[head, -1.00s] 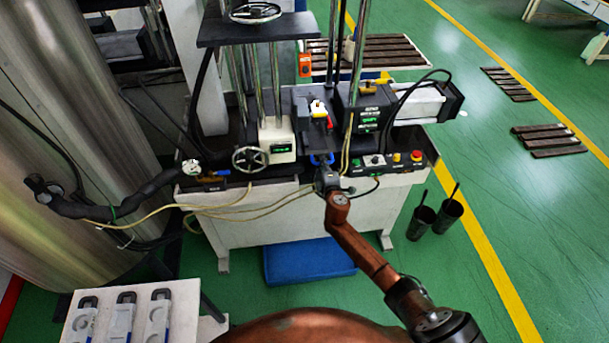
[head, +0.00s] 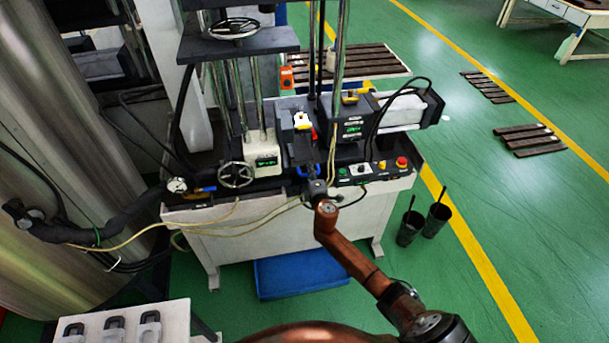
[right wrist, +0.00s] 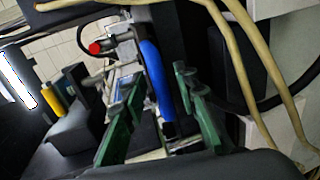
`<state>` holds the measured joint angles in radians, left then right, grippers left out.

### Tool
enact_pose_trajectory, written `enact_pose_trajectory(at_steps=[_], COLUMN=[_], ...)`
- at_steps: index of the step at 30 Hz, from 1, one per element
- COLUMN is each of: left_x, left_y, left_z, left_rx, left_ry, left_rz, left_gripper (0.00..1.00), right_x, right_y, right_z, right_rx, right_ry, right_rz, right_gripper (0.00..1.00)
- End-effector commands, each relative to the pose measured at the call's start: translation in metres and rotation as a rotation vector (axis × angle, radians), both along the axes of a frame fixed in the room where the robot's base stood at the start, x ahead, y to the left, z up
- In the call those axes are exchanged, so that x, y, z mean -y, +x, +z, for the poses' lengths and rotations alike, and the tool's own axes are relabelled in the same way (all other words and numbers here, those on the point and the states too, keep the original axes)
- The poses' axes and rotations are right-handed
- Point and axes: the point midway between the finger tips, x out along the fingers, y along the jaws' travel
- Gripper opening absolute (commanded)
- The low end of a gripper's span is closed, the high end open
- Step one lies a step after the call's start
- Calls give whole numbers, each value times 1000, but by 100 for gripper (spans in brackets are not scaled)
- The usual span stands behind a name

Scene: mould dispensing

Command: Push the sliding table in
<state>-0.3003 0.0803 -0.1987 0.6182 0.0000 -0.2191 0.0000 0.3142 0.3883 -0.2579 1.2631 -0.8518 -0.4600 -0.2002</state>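The sliding table (head: 302,152) is the dark narrow platform in the middle of the machine, with a blue handle (head: 308,172) at its front. A small white and yellow part with red (head: 302,121) sits above its rear. My right gripper (head: 314,183) is right at the handle, at the machine's front edge. In the right wrist view the blue handle (right wrist: 154,72) stands between the two green fingers of the right gripper (right wrist: 152,90). The fingers are apart, with a visible gap to the handle. My left gripper is not in view.
A handwheel (head: 236,175) and a white readout box (head: 263,156) stand left of the table. A control box with buttons (head: 372,170) is on the right. Yellow hoses (head: 225,228) hang at the front. A blue bin (head: 300,276) lies below, two black cups (head: 423,223) at right.

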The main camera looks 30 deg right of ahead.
Motion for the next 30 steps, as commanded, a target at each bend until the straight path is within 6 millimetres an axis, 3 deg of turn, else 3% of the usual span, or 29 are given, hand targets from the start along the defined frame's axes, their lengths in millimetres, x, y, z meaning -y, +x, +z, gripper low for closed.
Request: enact_pose_trajectory(at_steps=[5,21,30], left_x=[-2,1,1], left_y=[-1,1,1], left_z=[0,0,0], left_rx=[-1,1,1], left_ry=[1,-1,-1], left_rz=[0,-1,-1], left_gripper=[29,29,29], right_x=[-2,-25,-28], right_y=[-11,-99,-110], right_z=[1,22,25], right_rx=[0,-1,0], right_ry=[2,1,0], right_rz=[0,-1,-2], right_gripper=[28,28,28])
